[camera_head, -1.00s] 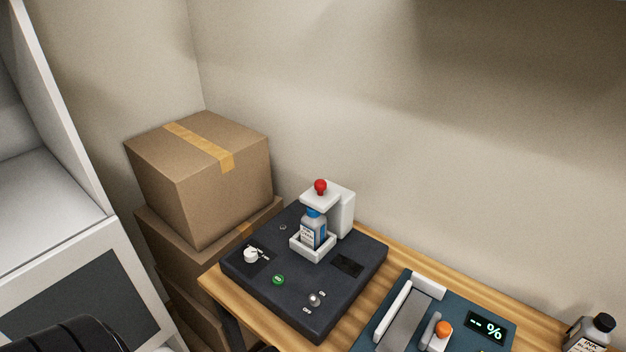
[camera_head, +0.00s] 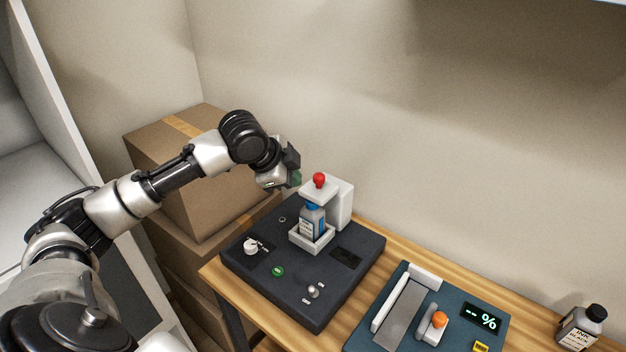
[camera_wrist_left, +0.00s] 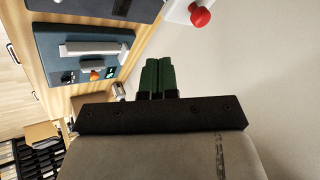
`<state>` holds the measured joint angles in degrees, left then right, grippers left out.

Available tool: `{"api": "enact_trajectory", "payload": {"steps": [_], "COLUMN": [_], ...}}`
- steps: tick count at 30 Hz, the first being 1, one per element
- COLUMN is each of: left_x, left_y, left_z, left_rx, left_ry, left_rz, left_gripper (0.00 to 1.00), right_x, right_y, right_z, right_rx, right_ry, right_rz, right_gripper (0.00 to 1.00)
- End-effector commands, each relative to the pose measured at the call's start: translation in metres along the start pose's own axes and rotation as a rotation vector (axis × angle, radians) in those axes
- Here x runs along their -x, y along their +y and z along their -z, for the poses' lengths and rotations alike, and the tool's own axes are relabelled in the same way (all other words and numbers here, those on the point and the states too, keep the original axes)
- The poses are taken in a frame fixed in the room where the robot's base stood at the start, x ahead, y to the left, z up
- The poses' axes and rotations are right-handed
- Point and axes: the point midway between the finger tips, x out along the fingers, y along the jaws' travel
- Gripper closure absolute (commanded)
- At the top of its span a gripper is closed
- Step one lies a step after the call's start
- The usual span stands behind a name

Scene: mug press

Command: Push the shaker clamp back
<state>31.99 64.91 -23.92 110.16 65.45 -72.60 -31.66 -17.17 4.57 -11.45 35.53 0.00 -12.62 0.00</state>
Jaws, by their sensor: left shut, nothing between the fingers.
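The shaker (camera_head: 262,285) is a dark flat box on the wooden table. At its back stands a white clamp (camera_head: 344,204) with a red knob (camera_head: 319,180) on top. A bottle with a blue cap (camera_head: 309,223) stands upright in the white square holder under the clamp arm. My left gripper (camera_head: 294,179) is just left of the clamp head, apart from it as far as I can see. In the left wrist view its green fingers (camera_wrist_left: 157,77) are together and empty, and the red knob (camera_wrist_left: 201,16) shows at the top. My right gripper is not in view.
A teal device (camera_head: 401,338) with a white bar, orange knob and "-- %" display sits to the right. An ink bottle (camera_head: 581,326) stands at the far right. Stacked cardboard boxes (camera_head: 150,148) are behind my left arm. A wall rises behind the table.

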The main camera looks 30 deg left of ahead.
Motion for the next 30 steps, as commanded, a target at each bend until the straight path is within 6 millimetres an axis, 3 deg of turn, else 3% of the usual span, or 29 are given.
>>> {"api": "enact_trajectory", "payload": {"steps": [5,17,23,30], "left_x": [0.013,0.007,-0.024,-0.077], "left_y": [-0.01,-0.011,-0.011,-0.011], "left_z": [-0.001,0.0,0.001,0.002], "left_rx": [-0.01,-0.008,-0.005,-0.004], "left_ry": [0.002,0.004,0.005,0.004], "left_rz": [0.008,0.007,0.004,0.005], "left_gripper": [1.0,1.0,1.0,1.0], "right_x": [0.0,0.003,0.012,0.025], "right_y": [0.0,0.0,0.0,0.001], "right_z": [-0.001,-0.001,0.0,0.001], "right_rx": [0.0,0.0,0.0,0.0], "right_ry": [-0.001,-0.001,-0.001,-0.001], "right_rz": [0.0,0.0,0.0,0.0], "right_gripper": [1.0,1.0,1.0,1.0]}}
